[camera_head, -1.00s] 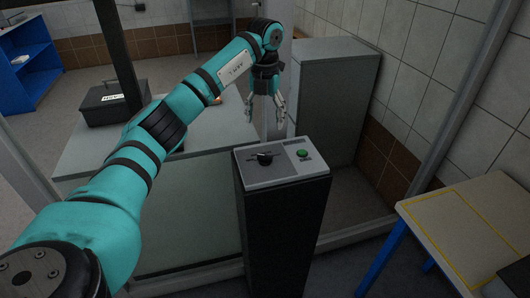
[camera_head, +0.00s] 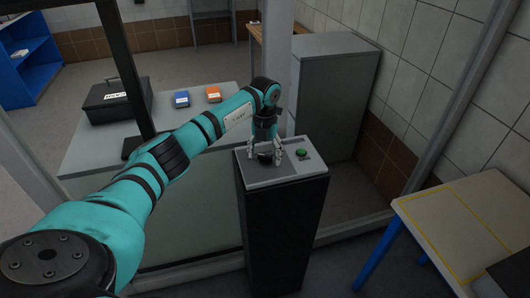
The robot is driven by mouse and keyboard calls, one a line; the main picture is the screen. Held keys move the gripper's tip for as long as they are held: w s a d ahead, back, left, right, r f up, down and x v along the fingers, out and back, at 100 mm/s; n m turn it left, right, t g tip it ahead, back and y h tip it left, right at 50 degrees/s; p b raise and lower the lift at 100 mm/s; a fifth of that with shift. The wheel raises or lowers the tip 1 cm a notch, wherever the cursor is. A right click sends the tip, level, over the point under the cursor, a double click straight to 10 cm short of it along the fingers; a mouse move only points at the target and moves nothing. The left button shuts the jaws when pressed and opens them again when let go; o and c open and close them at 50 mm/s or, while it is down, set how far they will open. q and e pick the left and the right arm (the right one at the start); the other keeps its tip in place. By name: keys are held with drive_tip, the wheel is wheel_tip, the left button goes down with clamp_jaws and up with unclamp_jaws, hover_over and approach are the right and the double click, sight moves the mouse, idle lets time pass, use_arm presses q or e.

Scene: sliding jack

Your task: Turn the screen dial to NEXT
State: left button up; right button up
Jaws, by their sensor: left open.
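The screen dial (camera_head: 264,158) is a small black knob on the sloped grey top plate (camera_head: 283,174) of a black pedestal (camera_head: 285,230). A green button (camera_head: 302,153) sits to its right on the same plate. My left gripper (camera_head: 265,160) points down with its fingers open, right over the dial. One finger shows on each side of the dial; I cannot tell whether they touch it. The dial is partly hidden by the gripper, and its pointer direction and the labels are too small to read. My right gripper is not in view.
A grey cabinet (camera_head: 335,95) stands behind the pedestal. A table behind glass holds a black case (camera_head: 115,101), a blue box (camera_head: 182,99) and an orange box (camera_head: 214,94). A yellow-lined table (camera_head: 470,225) stands at right. A metal frame post rises behind my arm.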

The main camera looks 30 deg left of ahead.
use_arm(q)
drive_tip(key=c, duration=1.2)
drive_tip(key=shift+o, duration=0.2)
drive_tip(key=m+b, duration=0.2)
drive_tip(key=m, duration=0.1)
drive_tip(key=shift+m+b, duration=0.3)
drive_tip(key=m+b, duration=0.1)
drive_tip(key=m, duration=0.2)
drive_tip(key=shift+w+m+b, duration=0.1)
drive_tip(key=shift+m+b, duration=0.3)
drive_tip(key=m+b, duration=0.1)
drive_tip(key=m, duration=0.3)
drive_tip(key=shift+b, duration=0.3)
drive_tip(key=shift+r+m+b, duration=0.15)
drive_tip(key=shift+m+b, duration=0.35)
drive_tip(key=shift+m, duration=1.7)
